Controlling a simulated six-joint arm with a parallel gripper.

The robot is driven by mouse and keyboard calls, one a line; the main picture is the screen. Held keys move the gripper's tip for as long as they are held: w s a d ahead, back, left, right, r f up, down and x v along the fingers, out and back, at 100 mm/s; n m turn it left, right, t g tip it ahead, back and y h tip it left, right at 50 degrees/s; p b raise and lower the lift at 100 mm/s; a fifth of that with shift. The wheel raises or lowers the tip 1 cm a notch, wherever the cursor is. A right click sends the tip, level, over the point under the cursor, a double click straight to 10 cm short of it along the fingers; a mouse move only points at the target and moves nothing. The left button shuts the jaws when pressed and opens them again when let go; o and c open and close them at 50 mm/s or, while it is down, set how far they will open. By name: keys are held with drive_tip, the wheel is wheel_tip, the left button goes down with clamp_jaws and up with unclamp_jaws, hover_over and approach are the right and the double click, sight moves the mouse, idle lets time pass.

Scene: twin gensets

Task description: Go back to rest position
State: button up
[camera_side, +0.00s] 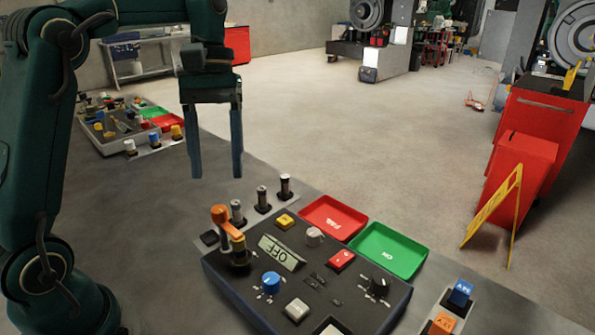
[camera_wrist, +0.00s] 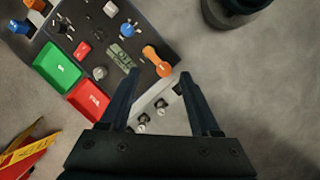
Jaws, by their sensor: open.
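My gripper (camera_side: 217,172) hangs in the air above the grey table with its two fingers pointing down and apart. It is open and nothing is between the fingers. In the wrist view the open fingers (camera_wrist: 157,80) frame the table beside the panel. The dark control panel (camera_side: 225,278) stands below and to the right of my gripper in the side view. Its display (camera_side: 282,252) reads OFF. An orange handle (camera_side: 226,222) sits at the panel's left corner, apart from my gripper; it also shows in the wrist view (camera_wrist: 157,62).
A red tray (camera_side: 333,217) and a green tray (camera_side: 388,251) lie behind the panel. Several upright plugs (camera_side: 262,198) stand in a row near its left end. A second panel (camera_side: 100,137) is at the far left. The table (camera_side: 150,215) below my gripper is clear.

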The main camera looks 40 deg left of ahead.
drive_tip(key=s+d+r+m+t+y, duration=0.2)
drive_tip(key=s+d+m+t, duration=0.25)
drive_tip(key=s, duration=0.25)
wheel_tip(320, 180, down, 6)
drive_tip(key=s+m+t, duration=0.2)
drive_tip(key=m+t, duration=0.1)
drive_tip(key=m, duration=0.1)
drive_tip(key=shift+d+y, duration=0.3)
drive_tip(key=shift+o, duration=0.3)
drive_tip(key=shift+s+r+t, duration=0.1)
drive_tip(key=shift+t, duration=0.15)
